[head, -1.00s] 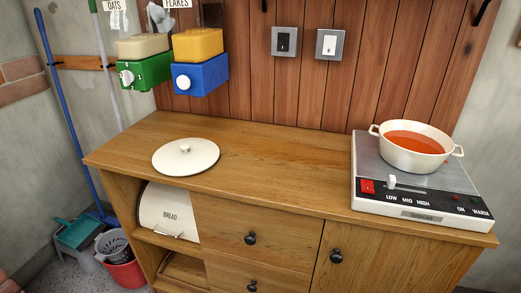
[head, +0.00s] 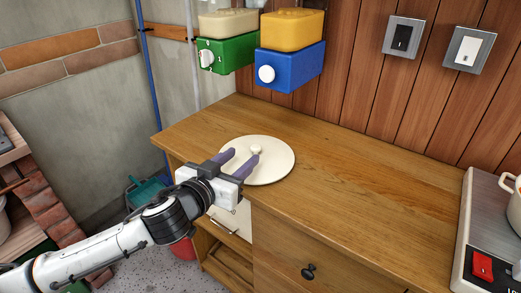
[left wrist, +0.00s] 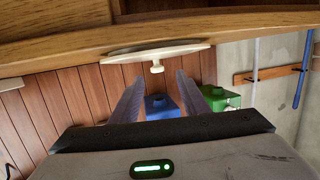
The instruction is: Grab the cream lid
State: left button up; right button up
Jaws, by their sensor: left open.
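The cream lid (head: 275,168) lies flat on the wooden counter near its left end, with a small round knob (head: 256,149) on top. My left gripper (head: 243,156) is open, its two purple-grey fingers reaching in over the lid's near left part. In the left wrist view, which is upside down, the lid (left wrist: 150,52) shows edge-on and its knob (left wrist: 157,67) lines up with the gap between the fingers (left wrist: 158,85), just beyond the tips. Nothing is between the fingers. My right gripper is not in view.
A green dispenser (head: 226,54) and a blue dispenser (head: 291,67) hang on the wall behind the lid. A hot plate (head: 480,225) with a pot (head: 513,196) stands at the right. The counter (head: 370,180) between is clear.

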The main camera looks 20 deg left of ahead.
aim_at(255, 147)
pick_arm(q)
jog(key=shift+w+d+r, duration=0.1)
jog(key=shift+w+d, duration=0.2)
jog(key=shift+w, duration=0.6)
jog(key=shift+w+d+f, duration=0.1)
jog(key=shift+w+f, duration=0.15)
jog(key=shift+w, duration=0.35)
jog(key=x, duration=0.5)
grip_shut()
